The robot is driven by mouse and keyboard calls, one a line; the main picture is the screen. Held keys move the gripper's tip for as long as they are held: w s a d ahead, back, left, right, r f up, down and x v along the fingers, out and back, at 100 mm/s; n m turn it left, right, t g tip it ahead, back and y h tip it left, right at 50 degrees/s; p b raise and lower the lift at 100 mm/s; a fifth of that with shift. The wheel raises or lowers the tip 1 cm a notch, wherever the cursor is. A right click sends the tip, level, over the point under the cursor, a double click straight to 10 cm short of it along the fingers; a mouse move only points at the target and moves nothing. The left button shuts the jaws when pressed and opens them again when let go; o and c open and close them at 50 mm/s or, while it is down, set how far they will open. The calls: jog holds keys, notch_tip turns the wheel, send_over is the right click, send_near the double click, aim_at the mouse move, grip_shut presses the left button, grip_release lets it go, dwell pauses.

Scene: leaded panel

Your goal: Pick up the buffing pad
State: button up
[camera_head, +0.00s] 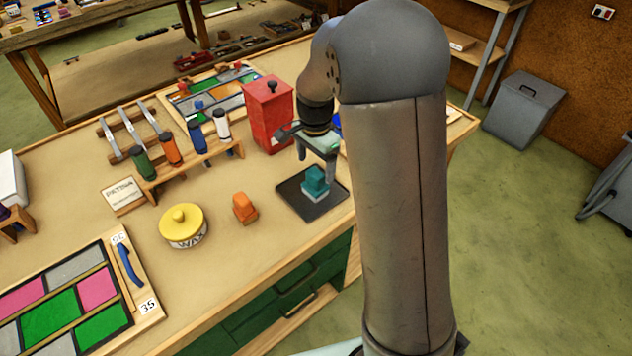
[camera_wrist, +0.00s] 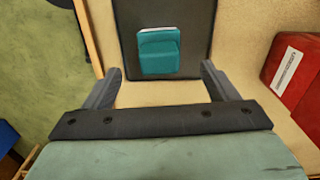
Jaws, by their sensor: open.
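A teal block (camera_head: 316,183) with a stepped, grip-like top sits on a dark square mat (camera_head: 322,210) near the table's front edge. It may be the buffing pad; a similar orange block (camera_head: 243,208) sits on the bare table to its left. In the wrist view the teal block (camera_wrist: 159,52) shows a pale strip along its far edge, on the dark mat (camera_wrist: 195,14). My gripper (camera_head: 316,166) is open and empty, above and close to the teal block. In the wrist view the block appears ahead, between the open fingers (camera_wrist: 161,78).
A red box (camera_head: 268,112) stands behind the mat and also shows in the wrist view (camera_wrist: 294,76). A yellow-lidded wax tin (camera_head: 182,226), a wooden rack (camera_head: 190,172) of bottles and the leaded panel (camera_head: 60,305) are to the left. Bare table lies around the orange block.

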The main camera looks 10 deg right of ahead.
aim_at(316, 183)
jog(key=shift+f+p, duration=0.9)
jog(key=shift+f, duration=3.05)
jog(key=c, duration=1.1)
